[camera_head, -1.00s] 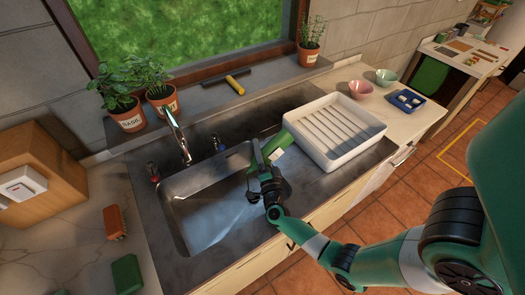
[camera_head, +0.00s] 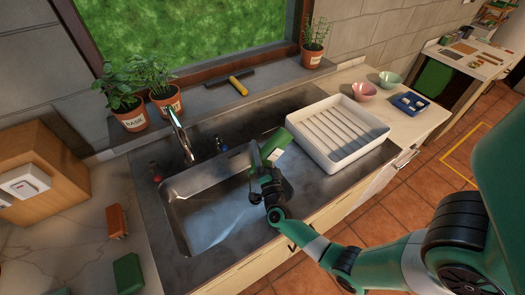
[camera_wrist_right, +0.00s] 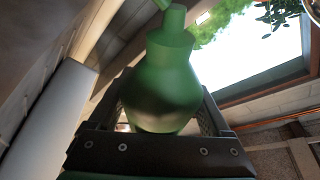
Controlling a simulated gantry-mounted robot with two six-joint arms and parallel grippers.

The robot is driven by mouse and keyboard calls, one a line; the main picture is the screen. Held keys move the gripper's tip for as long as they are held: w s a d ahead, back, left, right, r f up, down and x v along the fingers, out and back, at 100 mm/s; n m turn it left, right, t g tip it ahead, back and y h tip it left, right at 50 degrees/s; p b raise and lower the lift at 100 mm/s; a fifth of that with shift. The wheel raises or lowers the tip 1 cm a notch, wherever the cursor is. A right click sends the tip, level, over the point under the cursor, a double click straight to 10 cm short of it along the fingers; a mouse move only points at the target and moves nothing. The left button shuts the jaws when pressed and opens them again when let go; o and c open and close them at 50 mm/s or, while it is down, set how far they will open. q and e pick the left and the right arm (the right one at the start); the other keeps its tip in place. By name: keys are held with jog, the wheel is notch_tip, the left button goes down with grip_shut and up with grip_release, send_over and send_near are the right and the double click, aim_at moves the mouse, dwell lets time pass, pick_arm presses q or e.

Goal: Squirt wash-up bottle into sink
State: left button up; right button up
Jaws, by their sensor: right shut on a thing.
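A green wash-up bottle (camera_head: 277,142) with a pale label is held over the right part of the metal sink (camera_head: 168,205). My right gripper (camera_head: 263,172) is shut on it, above the sink's right rim. In the right wrist view the green bottle (camera_wrist_right: 165,85) sits between the two fingers, its narrow neck pointing up and away in that picture. The arm and gripper hide part of the bottle in the head view. No liquid is seen leaving it. My left gripper is not in view.
A white draining tray (camera_head: 345,160) stands close to the right of the bottle. The tap (camera_head: 180,135) rises at the sink's back left. Potted herbs (camera_head: 130,115) and a yellow-handled squeegee (camera_head: 238,85) are on the sill. A green sponge (camera_head: 128,274) lies front left.

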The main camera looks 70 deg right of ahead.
jog(key=shift+s+d+f+m+g, duration=0.15)
jog(key=shift+d+f+m+g, duration=0.1)
jog(key=shift+m, duration=0.3)
jog(key=shift+s+d+f+m+g, duration=0.15)
jog(key=shift+m+g, duration=0.1)
jog(key=shift+m, duration=0.3)
jog(key=shift+s+d+f+m+g+p, duration=0.2)
jog(key=shift+f+m+g+p, duration=0.15)
jog(key=shift+m, duration=0.45)
jog(key=shift+s+d+f+m+y, duration=0.1)
jog(key=shift+f+m+y, duration=0.25)
jog(key=shift+m, duration=0.25)
jog(key=shift+f, duration=0.15)
